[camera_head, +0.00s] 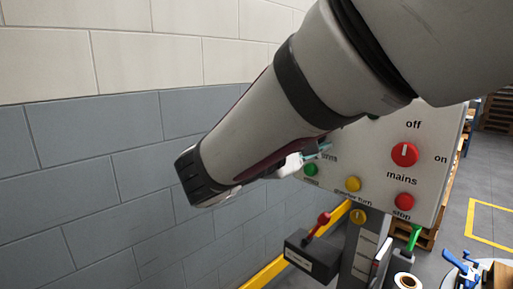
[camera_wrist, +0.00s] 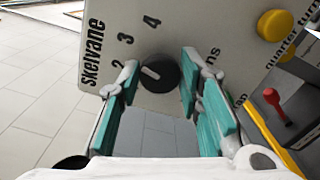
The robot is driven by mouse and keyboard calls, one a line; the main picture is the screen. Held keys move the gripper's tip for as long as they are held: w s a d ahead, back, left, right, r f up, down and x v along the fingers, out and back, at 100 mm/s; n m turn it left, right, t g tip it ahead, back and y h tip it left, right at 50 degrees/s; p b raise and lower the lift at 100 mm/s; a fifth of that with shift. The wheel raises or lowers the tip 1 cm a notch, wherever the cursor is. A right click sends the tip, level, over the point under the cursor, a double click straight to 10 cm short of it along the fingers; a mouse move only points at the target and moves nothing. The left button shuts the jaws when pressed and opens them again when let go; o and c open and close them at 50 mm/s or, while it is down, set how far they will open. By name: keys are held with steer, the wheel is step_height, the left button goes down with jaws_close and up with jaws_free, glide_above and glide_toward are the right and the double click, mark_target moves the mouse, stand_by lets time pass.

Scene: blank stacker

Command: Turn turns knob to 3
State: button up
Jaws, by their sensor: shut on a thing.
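The turns knob (camera_wrist: 160,73) is a dark round knob with a pale pointer mark, on the grey panel (camera_wrist: 105,15). The numbers 2, 3 and 4 are printed around it in the wrist view. The mark lies toward the side of 2 and 3; I cannot tell exactly which number it meets. My gripper (camera_wrist: 158,80) has its teal-padded fingers on either side of the knob, shut on it. In the head view my gripper (camera_head: 312,156) reaches the panel's left side, and my arm hides the knob.
The panel also carries a red mains knob (camera_head: 404,154), a red stop button (camera_head: 404,201), a yellow button (camera_head: 354,184) and a green button (camera_head: 311,170). A red-handled lever (camera_head: 322,219) stands below. A block wall (camera_head: 80,180) is at the left.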

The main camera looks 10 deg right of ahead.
steer(key=shift+m+b, duration=0.6)
steer(key=o, duration=1.2)
steer(key=shift+c, duration=0.2)
steer(key=v, duration=1.2)
steer(key=shift+d, duration=0.1)
